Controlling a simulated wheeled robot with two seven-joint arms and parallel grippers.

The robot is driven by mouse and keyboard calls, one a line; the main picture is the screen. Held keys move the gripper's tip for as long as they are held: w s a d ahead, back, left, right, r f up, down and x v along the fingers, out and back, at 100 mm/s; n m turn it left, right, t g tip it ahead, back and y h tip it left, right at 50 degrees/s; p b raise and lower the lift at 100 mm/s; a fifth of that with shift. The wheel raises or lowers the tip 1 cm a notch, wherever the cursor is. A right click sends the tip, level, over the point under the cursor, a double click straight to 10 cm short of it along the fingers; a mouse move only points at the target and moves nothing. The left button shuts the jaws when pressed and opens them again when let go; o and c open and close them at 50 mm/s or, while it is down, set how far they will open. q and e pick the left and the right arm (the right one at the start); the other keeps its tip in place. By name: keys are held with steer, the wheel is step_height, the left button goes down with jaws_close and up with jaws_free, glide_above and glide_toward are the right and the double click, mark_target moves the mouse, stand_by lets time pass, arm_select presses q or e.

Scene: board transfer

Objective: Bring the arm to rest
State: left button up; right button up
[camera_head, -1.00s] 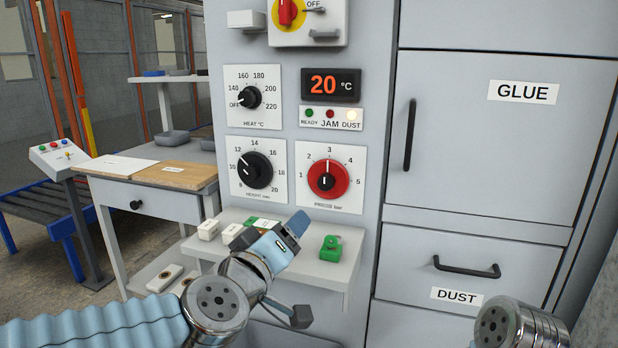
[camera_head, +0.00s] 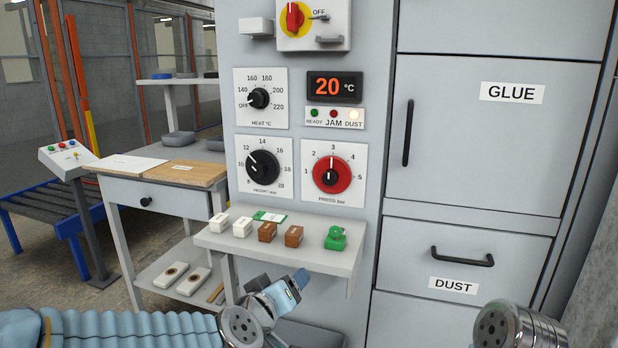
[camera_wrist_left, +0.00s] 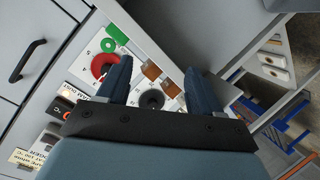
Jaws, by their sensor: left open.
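My left gripper (camera_head: 290,289) is below the front edge of the small shelf in the head view, pointing right. In the left wrist view its two dark fingers (camera_wrist_left: 161,88) are spread apart with nothing between them. My left arm comes in along the bottom left with a ribbed blue sleeve. Part of a metal joint of my own shows at the bottom right of the head view; no right gripper shows.
The shelf (camera_head: 290,254) holds two white blocks, two brown blocks (camera_head: 267,232) and a green item (camera_head: 335,238). Behind it stands the grey panel with dials. The DUST drawer (camera_head: 462,257) is shut at the right. A side table (camera_head: 165,196) stands left.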

arm_select(q)
steer(key=s+a+f+m+g, duration=0.1)
steer(key=s+f+g, duration=0.1)
steer(key=f, duration=0.8)
steer(key=s+a+f+g+y, duration=0.1)
steer(key=a+f+g, duration=0.15)
steer(key=f, duration=0.65)
steer(key=s+a+f+m+g, duration=0.1)
steer(key=s+f+g, duration=0.1)
steer(key=f, duration=0.8)
steer(key=s+a+f+g, duration=0.1)
steer(key=s+f+g, duration=0.5)
steer(key=s+f, duration=0.9)
steer(key=shift+s+a+f+h, duration=0.25)
steer(key=shift+s+f+h, duration=0.15)
steer(key=shift+s, duration=0.35)
